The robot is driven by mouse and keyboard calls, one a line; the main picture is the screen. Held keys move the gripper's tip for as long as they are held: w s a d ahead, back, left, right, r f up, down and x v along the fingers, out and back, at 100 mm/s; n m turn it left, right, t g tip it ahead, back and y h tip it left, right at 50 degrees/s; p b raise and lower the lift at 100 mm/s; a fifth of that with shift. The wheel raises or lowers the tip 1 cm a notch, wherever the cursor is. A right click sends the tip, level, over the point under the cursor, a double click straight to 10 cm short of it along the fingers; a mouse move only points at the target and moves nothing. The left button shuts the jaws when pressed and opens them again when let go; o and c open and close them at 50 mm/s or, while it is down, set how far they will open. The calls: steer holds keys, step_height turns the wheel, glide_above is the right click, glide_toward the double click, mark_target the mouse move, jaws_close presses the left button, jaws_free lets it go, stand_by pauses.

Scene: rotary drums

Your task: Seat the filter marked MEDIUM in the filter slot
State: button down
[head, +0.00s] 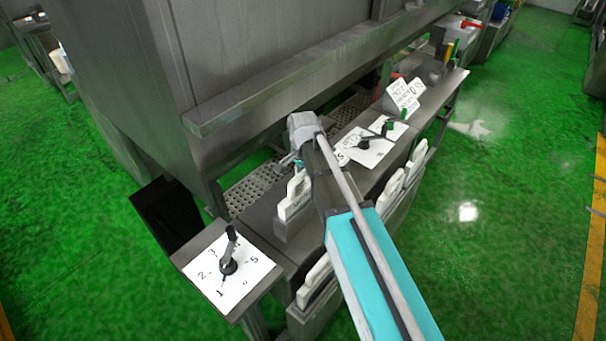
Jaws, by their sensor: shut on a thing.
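A white filter plate (293,207) with a loop handle stands upright at the bench's front edge, just left of my arm. It has small dark lettering that is too blurred to read. My gripper (296,164) is at the top of this filter, shut on its handle; the arm hides much of the fingers. The filter's lower edge is at a grey metal holder (284,232) on the bench front; I cannot tell how deep it sits. I cannot tell for certain which opening is the filter slot.
More white filters stand in front racks, one lower (314,281) and others right of my arm (391,191). A dial with a black lever (229,266) is at the near bench end. Another lever panel (368,146) and a sign (405,93) stand farther along. Green floor is free at right.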

steer(key=shift+c, duration=1.8)
jaws_free()
steer(key=shift+r, duration=0.1)
step_height(320, 180, up, 9)
steer(key=p, duration=0.9)
steer(key=shift+f, duration=0.2)
steer(key=s+d+f+n+b, duration=0.3)
steer(key=s+d+f+b, duration=0.2)
steer(key=d, duration=0.5)
steer(key=s+d+f+n+b, duration=0.4)
steer(key=s+d+f+b, duration=0.1)
steer(key=s+d, duration=0.3)
steer(key=shift+d+f+n+b, duration=0.3)
steer(key=shift+d+b, duration=0.1)
steer(key=shift+d, duration=0.5)
steer(key=shift+s, duration=0.1)
